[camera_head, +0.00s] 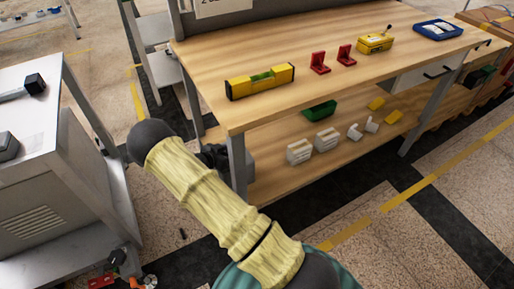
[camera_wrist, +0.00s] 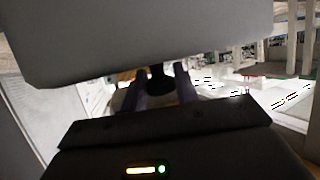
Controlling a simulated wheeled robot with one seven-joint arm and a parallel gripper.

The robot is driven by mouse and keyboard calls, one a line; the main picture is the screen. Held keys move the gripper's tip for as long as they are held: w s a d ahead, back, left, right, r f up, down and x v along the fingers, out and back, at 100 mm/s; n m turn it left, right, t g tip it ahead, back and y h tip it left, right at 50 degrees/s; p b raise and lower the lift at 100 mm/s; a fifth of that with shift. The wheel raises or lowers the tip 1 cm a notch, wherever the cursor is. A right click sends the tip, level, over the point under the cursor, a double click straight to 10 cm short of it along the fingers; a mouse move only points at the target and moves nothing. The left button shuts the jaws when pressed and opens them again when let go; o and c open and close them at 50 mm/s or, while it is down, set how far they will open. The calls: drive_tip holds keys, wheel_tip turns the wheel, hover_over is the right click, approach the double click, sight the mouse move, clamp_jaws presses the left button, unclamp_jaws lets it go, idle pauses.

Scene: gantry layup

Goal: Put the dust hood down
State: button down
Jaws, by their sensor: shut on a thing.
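My gripper (camera_wrist: 162,88) shows in the wrist view, its two fingers closed around a small dark grip. A large smooth grey body, which looks like the dust hood (camera_wrist: 150,42), fills the top of that view right by the fingers. In the head view my sleeved arm covers the middle, and I cannot clearly make out the gripper or the hood there.
A wooden workbench (camera_head: 210,58) carries a yellow level (camera_head: 260,81), red brackets (camera_head: 320,63), a yellow box (camera_head: 375,43) and a blue tray (camera_head: 438,29). Its lower shelf (camera_head: 275,183) holds white blocks and a green bin (camera_head: 319,110). A grey cabinet (camera_head: 45,170) stands left.

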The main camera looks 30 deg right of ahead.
drive_tip(key=d+b, duration=0.1)
drive_tip(key=d, duration=0.8)
drive_tip(key=shift+w+b, duration=0.2)
drive_tip(key=shift+b, duration=0.2)
drive_tip(key=shift+d+f+b, duration=0.4)
drive_tip(key=shift+f+b, duration=0.2)
drive_tip(key=shift+f, duration=0.25)
drive_tip(key=shift+d+f+b, duration=0.35)
drive_tip(key=shift+f+b, duration=0.2)
drive_tip(key=shift+f, duration=0.4)
drive_tip(key=c, duration=1.1)
unclamp_jaws()
drive_tip(key=shift+o, duration=0.2)
drive_tip(key=p+v, duration=0.2)
drive_tip(key=v, duration=0.5)
drive_tip(key=shift+s+a+p, duration=0.1)
drive_tip(key=shift+a+p, duration=0.15)
drive_tip(key=shift+p, duration=0.15)
